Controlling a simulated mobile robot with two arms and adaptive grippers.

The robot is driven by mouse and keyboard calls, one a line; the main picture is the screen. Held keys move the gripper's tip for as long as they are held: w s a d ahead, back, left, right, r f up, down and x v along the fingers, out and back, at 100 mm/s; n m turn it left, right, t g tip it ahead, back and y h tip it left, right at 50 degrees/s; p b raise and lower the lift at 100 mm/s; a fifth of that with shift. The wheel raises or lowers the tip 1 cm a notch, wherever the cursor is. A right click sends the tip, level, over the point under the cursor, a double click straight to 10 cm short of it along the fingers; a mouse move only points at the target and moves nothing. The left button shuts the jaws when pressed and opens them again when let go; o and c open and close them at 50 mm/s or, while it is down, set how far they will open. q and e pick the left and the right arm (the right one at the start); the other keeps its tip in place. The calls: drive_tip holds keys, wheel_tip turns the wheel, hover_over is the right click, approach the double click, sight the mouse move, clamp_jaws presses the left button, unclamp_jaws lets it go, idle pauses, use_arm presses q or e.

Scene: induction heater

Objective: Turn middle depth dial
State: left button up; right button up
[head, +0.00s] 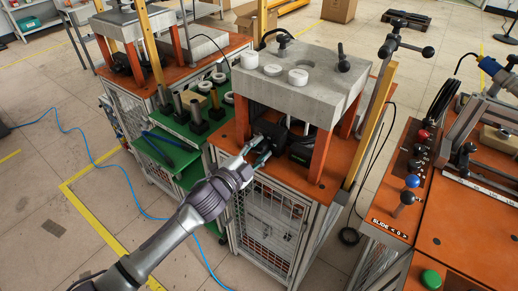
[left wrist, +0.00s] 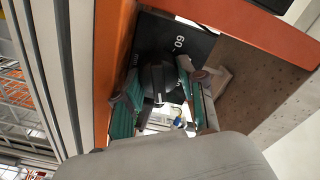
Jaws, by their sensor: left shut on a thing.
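My left gripper (head: 259,152) reaches in under the thick grey block of the heater bench, up to a black unit on the orange top. In the left wrist view, the gripper's two green-padded fingers (left wrist: 162,98) stand on either side of a round black dial (left wrist: 158,80) and are shut on it. The dial sits on a dark panel (left wrist: 186,42) with white markings, one reading like "60". The fingers hide the dial's sides, and the head view does not show the dial clearly. My right gripper is not in view.
The grey block (head: 305,88) overhangs the gripper, with orange legs (head: 320,155) at its corners. White round parts (head: 298,76) lie on it. A green shelf (head: 165,150) with several cylinders stands to the left. A control console (head: 408,190) stands to the right.

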use_arm(q)
drive_tip(key=o, duration=1.1)
drive_tip(key=shift+o, duration=0.2)
drive_tip(key=shift+f, duration=0.1)
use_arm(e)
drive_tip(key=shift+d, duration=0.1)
use_arm(q)
drive_tip(key=shift+s+f, duration=0.1)
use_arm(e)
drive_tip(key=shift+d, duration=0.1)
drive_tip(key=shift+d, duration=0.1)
use_arm(q)
drive_tip(key=shift+s+a+f, duration=0.15)
drive_tip(key=shift+s+a, duration=0.05)
drive_tip(key=shift+s, duration=0.1)
drive_tip(key=v, duration=0.7)
drive_tip(key=shift+r, duration=0.45)
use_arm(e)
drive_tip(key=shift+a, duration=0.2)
use_arm(q)
drive_tip(key=shift+a, duration=0.15)
